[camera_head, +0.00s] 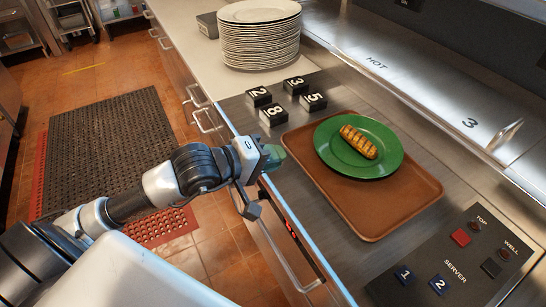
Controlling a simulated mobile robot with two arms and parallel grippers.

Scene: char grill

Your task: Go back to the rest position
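My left arm comes in from the lower left. Its gripper (262,183) is beside the counter's front edge, left of the brown tray (372,222). Its two fingers look apart, one near the counter edge and one lower over the drawer front, with nothing seen between them. My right gripper is not in view.
A green plate (333,151) with a grilled, browned food piece (358,142) sits on the tray. Black number blocks (273,115) and a plate stack (260,37) stand behind. A button panel (452,262) is at lower right. Drawer handles (204,120) jut from the counter; the floor mat (108,150) is clear.

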